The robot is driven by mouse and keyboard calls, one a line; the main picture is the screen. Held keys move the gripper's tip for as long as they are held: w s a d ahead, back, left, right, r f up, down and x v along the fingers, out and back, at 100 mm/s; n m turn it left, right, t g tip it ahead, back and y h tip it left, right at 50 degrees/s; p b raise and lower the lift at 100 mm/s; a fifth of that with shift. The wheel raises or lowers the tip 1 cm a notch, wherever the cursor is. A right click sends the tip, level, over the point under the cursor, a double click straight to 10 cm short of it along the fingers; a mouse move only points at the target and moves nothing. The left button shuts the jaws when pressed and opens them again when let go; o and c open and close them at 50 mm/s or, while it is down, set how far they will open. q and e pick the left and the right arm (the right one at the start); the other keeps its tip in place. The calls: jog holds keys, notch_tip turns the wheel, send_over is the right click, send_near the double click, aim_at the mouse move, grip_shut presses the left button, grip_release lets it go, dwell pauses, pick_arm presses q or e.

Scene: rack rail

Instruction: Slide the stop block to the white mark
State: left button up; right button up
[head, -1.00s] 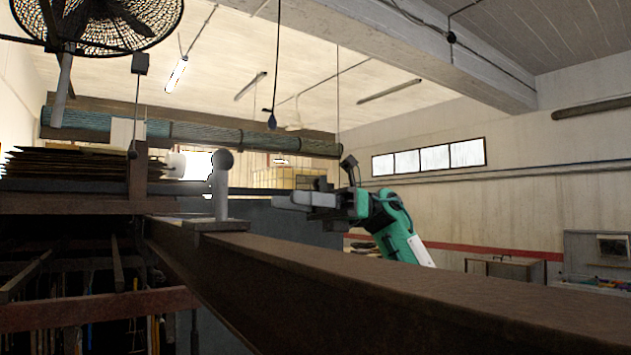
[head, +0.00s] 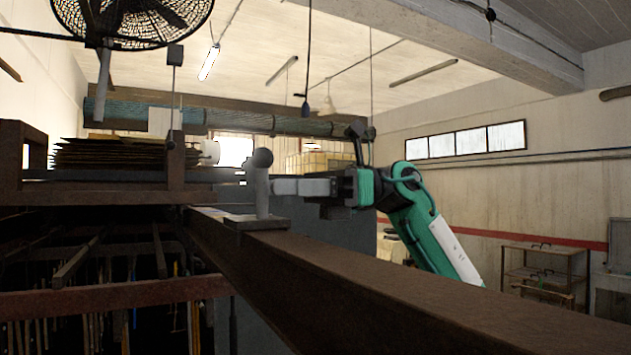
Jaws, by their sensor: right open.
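The stop block is a grey flat base with an upright post and a round knob (head: 262,183). It sits on top of a long brown rail (head: 400,275) that runs from the middle left toward the lower right. My right gripper (head: 280,187) comes from the right with its grey fingers level with the post. The fingers are open, and their tips look right beside the post; I cannot tell whether they touch or straddle it. The white mark does not show in this view. My left gripper is not in view.
A rack with stacked dark sheets (head: 120,153) stands behind the rail at the left, with a dark shelf space below. A metal cart (head: 545,268) stands far back at the right. The rail top right of the block is clear.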

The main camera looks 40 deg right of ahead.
aim_at(263, 218)
jog(key=shift+a, duration=0.5)
jog(key=shift+p+x, duration=0.35)
jog(key=shift+x, duration=0.75)
jog(key=shift+c, duration=0.2)
grip_shut()
